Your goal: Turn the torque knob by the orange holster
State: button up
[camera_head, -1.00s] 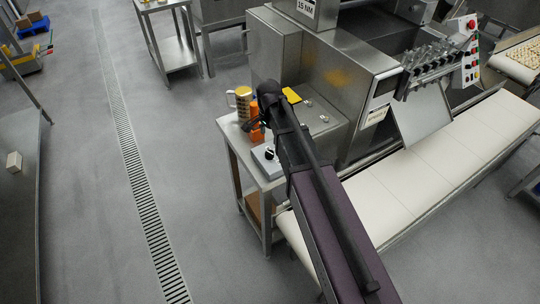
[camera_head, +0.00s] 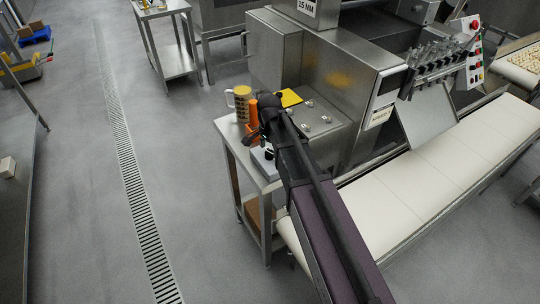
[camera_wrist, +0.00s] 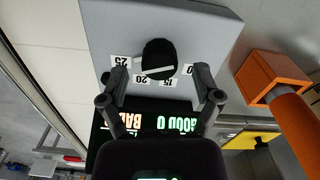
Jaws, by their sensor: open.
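The torque knob (camera_wrist: 158,57) is round and black with a white pointer bar, on a grey box (camera_wrist: 205,30) marked 25, 20, 15 and 10. The bar lies nearly crosswise in the wrist view, tilted slightly. My gripper (camera_wrist: 160,80) is open, one finger on each side of the knob's lower edge in that view. I cannot tell whether either finger touches it. The orange holster (camera_wrist: 272,78) stands to the right, with an orange cylindrical part beside it. In the head view, the holster (camera_head: 253,112) is partly hidden behind my dark wrist.
A lit display (camera_wrist: 150,122) reading GOOD and BAD is partly covered by my gripper. A machine and white conveyor (camera_head: 420,180) lie to the right. Open floor lies left.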

jog(key=shift+f+b, duration=0.3)
jog(key=shift+f, duration=0.2)
grip_shut()
